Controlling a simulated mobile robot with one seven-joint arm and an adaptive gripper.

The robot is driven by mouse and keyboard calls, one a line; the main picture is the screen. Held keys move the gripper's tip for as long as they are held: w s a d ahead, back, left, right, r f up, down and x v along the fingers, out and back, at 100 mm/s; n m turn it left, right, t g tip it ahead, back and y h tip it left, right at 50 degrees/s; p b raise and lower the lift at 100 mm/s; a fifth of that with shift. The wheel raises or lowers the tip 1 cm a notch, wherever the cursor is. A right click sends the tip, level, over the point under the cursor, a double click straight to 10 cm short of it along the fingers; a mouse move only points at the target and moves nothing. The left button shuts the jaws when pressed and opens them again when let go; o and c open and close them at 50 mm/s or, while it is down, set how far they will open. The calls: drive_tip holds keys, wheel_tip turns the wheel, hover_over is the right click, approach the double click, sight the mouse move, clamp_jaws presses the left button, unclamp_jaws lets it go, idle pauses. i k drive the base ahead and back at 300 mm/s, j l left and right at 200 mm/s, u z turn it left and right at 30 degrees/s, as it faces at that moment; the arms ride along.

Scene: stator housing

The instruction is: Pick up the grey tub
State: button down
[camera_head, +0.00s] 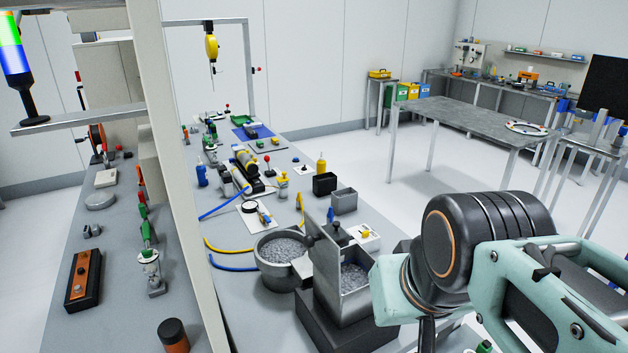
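A small open grey tub (344,201) stands on the long grey bench, right of a black open bin (325,184). It is upright, and its inside looks empty from here. A wider round grey tub (262,262) full of grey pellets sits nearer, left of a metal hopper. My arm, teal and black, fills the lower right. It is in front of the bench's near right part, well apart from the small grey tub in the picture. My gripper's fingers do not show.
The metal hopper (327,268) with pellets stands on a dark block between the round tub and my arm. Blue and yellow hoses (228,248) lie at left. A cream post (185,150) rises at left. A white card (359,236) lies near the small tub. Open floor lies right of the bench.

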sight(344, 201)
drive_tip(key=k+l+z, duration=0.1)
drive_tip(key=l+z, duration=0.15)
drive_tip(key=z, duration=0.15)
drive_tip(key=k+l+z, duration=0.1)
drive_tip(key=l+z, duration=0.4)
drive_tip(key=z, duration=0.25)
drive_tip(key=l+z, duration=0.15)
drive_tip(key=z, duration=0.2)
drive_tip(key=i+l+z, duration=0.15)
drive_tip(key=z, duration=0.2)
drive_tip(key=l+z, duration=0.15)
drive_tip(key=z, duration=0.2)
drive_tip(key=i+l, duration=0.1)
drive_tip(key=i, duration=0.95)
drive_tip(key=i+u, duration=0.35)
drive_tip(key=i, duration=0.15)
drive_tip(key=i+l+u, duration=0.2)
drive_tip(key=i+u, duration=0.6)
drive_tip(key=i+l+u, duration=0.1)
drive_tip(key=i+u, duration=0.3)
drive_tip(key=i+j+u, duration=0.1)
drive_tip(key=i+u, duration=0.3)
drive_tip(key=i+l+u, duration=0.15)
drive_tip(key=i+u, duration=0.3)
drive_tip(key=i, duration=0.15)
drive_tip(key=i+u, duration=0.85)
